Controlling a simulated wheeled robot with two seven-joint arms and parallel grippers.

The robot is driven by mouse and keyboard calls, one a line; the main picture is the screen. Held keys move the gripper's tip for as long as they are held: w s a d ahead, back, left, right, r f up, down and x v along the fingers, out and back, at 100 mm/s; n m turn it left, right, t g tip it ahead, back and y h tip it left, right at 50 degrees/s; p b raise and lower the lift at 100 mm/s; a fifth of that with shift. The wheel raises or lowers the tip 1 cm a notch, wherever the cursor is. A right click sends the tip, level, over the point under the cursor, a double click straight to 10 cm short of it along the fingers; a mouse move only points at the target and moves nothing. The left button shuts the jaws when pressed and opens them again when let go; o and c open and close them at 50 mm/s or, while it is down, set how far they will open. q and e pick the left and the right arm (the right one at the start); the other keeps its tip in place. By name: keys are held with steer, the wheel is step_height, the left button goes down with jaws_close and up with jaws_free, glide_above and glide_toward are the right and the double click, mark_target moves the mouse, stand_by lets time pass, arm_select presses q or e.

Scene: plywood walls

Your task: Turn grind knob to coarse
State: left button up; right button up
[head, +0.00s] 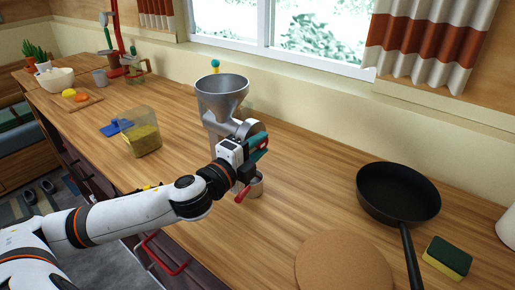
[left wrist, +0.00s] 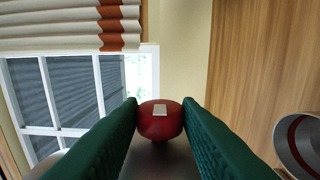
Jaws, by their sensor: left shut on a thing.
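A metal grinder with a silver funnel hopper (head: 222,95) stands on the wooden counter. My left gripper (head: 262,145) is at the grinder's right side, with its green fingers beside the round metal body. In the left wrist view its fingers (left wrist: 160,118) are closed on the round red grind knob (left wrist: 160,128), one on each side. The knob's face has a pale rectangular mark. A red handle (head: 242,194) shows below the gripper, near a small cup (head: 257,188).
A clear container of yellowish grains (head: 143,140) with a blue scoop (head: 113,127) stands left of the grinder. A black pan (head: 398,190), a cork mat (head: 342,264) and a sponge (head: 447,257) lie to the right. Counter between grinder and pan is clear.

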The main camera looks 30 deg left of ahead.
arm_select(q)
steer(key=o, duration=1)
steer(key=shift+c, duration=0.2)
steer(key=s+a+p, duration=0.1)
steer(key=s+p, duration=0.4)
steer(key=s, duration=0.7)
steer(key=shift+a+f, duration=0.15)
steer(key=shift+a, duration=0.15)
